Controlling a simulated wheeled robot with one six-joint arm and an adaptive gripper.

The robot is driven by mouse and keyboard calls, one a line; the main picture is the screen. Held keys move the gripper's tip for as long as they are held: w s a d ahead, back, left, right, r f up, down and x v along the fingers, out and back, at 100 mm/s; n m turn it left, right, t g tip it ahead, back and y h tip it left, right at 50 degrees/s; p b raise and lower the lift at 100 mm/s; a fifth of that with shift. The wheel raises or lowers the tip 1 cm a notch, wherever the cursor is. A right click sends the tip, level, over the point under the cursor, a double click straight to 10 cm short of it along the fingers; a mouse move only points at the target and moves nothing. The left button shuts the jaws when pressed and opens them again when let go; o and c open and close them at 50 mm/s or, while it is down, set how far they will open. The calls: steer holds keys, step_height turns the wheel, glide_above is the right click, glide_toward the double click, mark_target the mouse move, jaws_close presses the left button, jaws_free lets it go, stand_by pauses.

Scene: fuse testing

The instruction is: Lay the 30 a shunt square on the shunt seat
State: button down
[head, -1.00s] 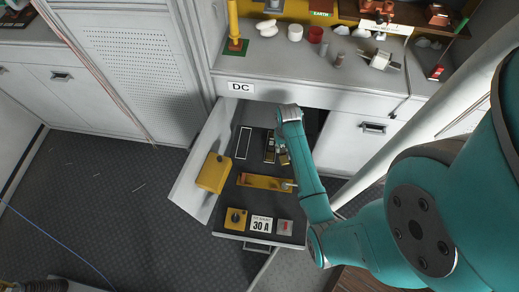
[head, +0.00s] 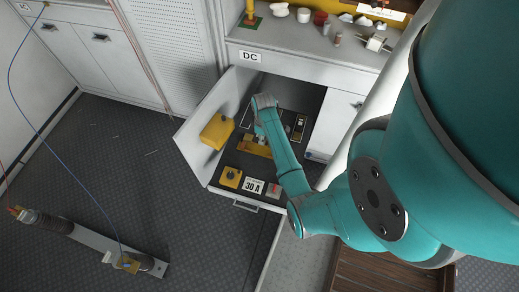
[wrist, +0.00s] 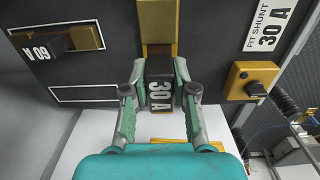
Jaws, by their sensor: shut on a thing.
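My gripper (wrist: 158,95) is shut on the black 30 A shunt (wrist: 160,94); its "30 A" label faces the wrist camera, turned sideways. In the wrist view, brass-coloured metal (wrist: 158,22) runs from the shunt's upper end, and a yellow edge shows below the fingers. I cannot tell how much of this is shunt or seat. In the head view, the yellow shunt seat (head: 253,148) lies on the dark drawer panel, partly hidden by my arm. The gripper is over it. Whether the shunt touches the seat cannot be told.
A 60 A shunt (wrist: 52,47) lies on the panel beside an empty white outline. A "FIT SHUNT 30 A" card (head: 253,186), a yellow knob box (head: 230,178) and a red switch (head: 274,190) line the front.

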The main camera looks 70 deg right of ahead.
steer(key=shift+f, duration=3.5)
steer(key=shift+f, duration=0.15)
steer(key=c, duration=0.9)
jaws_free()
